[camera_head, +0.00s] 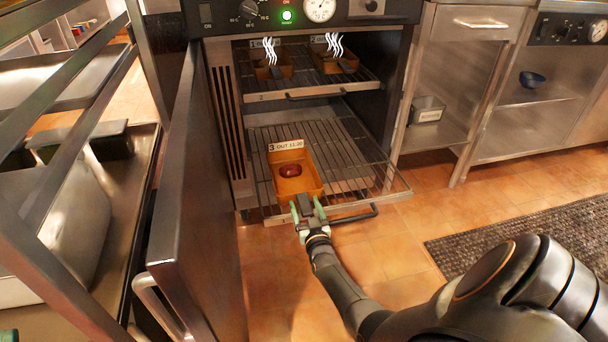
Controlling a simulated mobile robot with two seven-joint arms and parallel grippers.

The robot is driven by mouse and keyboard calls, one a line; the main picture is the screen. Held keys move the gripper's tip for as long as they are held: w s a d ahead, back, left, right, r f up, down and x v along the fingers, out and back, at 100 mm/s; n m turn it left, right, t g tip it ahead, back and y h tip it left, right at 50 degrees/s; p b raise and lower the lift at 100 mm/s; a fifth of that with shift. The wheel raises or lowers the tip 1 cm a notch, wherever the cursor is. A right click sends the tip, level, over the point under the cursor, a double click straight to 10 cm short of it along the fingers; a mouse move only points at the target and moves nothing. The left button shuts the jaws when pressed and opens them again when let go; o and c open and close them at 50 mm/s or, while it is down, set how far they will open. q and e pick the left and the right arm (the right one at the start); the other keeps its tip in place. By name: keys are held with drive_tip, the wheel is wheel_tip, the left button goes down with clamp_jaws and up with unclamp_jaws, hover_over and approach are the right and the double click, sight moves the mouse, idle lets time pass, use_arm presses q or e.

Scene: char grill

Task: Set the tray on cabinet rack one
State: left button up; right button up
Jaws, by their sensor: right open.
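An orange-brown tray (309,184) with a dark red item (290,170) in it sits on the lower wire rack (352,165). A card reading "3 OUT 11:20" (286,146) stands at its back edge. The lower rack is slid out of the open cabinet (225,110). My right gripper (307,207) is at the tray's front edge, its green fingers open on either side of a dark tab there. The fingers hide part of that edge, and contact is unclear.
Two steaming trays (272,72) (335,64) sit on the upper rack (300,88). The cabinet door (185,190) stands open at left, beside a metal rack cart (100,190). Steel counters (455,75) stand at right; a dark mat (530,235) lies on the tiled floor.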

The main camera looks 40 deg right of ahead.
use_arm(q)
wheel_tip(320, 180, up, 7)
drive_tip(key=p, duration=0.5)
drive_tip(key=shift+s+a+f+t, duration=0.2)
drive_tip(key=shift+a+t, duration=0.1)
drive_tip(key=shift+a, duration=0.1)
use_arm(e)
drive_tip(key=v, duration=1)
drive_tip(key=shift+s+a, duration=0.15)
drive_tip(key=shift+s, duration=0.25)
use_arm(q)
drive_tip(key=shift+s+a+r, duration=0.1)
